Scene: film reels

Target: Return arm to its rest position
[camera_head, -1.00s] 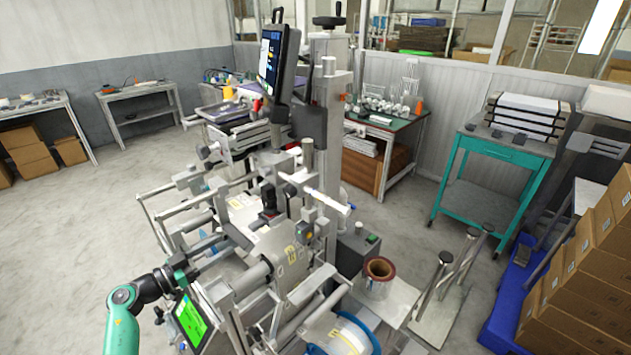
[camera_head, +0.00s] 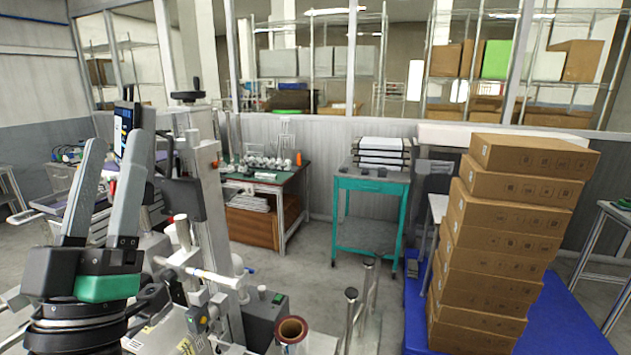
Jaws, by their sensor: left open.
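My left gripper (camera_head: 112,160) is large in the lower left of the head view, with its two grey fingers pointing up. The fingers stand apart with nothing between them. It is in front of the film machine (camera_head: 205,190), whose grey column and rollers show behind it and to its right. A brown-rimmed film reel (camera_head: 291,330) sits low beside the machine at the bottom edge, partly cut off. My right gripper is not in view.
A tall stack of cardboard boxes (camera_head: 500,235) stands on a blue pallet (camera_head: 565,310) at the right. A teal cart (camera_head: 370,184) and a green-topped worktable (camera_head: 265,180) stand behind. Metal posts (camera_head: 351,300) rise near the reel. Floor between machine and cart is clear.

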